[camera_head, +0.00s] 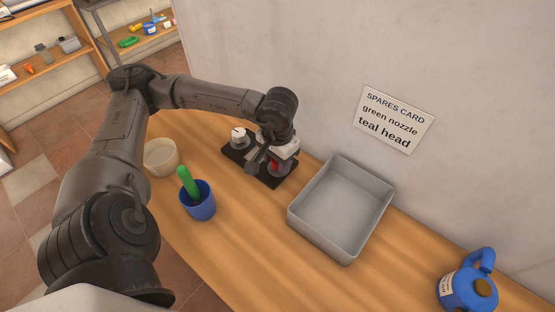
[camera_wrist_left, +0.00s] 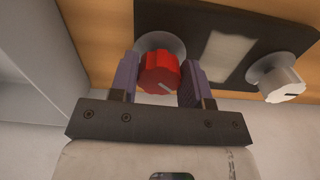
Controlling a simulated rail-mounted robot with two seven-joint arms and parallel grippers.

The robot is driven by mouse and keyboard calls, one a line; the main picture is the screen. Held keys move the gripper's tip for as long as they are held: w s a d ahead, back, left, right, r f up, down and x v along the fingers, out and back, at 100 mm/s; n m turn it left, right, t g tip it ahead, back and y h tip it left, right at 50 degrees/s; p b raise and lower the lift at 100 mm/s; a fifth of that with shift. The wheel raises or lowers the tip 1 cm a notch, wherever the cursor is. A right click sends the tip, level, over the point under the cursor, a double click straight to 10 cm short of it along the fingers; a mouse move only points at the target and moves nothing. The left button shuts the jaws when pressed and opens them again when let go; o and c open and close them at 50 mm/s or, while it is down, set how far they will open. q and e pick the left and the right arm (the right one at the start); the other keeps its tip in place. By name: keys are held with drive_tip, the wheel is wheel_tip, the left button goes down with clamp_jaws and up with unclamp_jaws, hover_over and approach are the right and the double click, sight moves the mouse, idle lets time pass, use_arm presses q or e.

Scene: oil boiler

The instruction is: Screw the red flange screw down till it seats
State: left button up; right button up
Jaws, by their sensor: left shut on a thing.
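The red flange screw (camera_wrist_left: 160,72) has a ridged head with a pale mark on top. It stands on the black base plate (camera_wrist_left: 212,22), in front of a round grey flange. My left gripper (camera_wrist_left: 158,80) has its two fingers on either side of the red head, shut on it. In the head view my left gripper (camera_head: 277,160) is over the right end of the base plate (camera_head: 238,154). Only a little of the red screw (camera_head: 275,168) shows there. How far the screw is seated is hidden. My right gripper is not in view.
A white knob (camera_head: 239,138) stands on the plate's left end. A grey tray (camera_head: 340,207) is to its right. A blue cup (camera_head: 198,203) with a green thing (camera_head: 187,182), a cream bowl (camera_head: 161,157) and a blue oil can (camera_head: 467,291) stand on the wooden bench (camera_head: 262,240). A wall rises behind.

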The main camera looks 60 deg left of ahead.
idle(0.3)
use_arm(q)
drive_tip(key=o, duration=0.9)
wheel_tip(320, 180, up, 14)
drive_tip(key=shift+f+p, duration=0.1)
drive_tip(key=shift+p, duration=0.9)
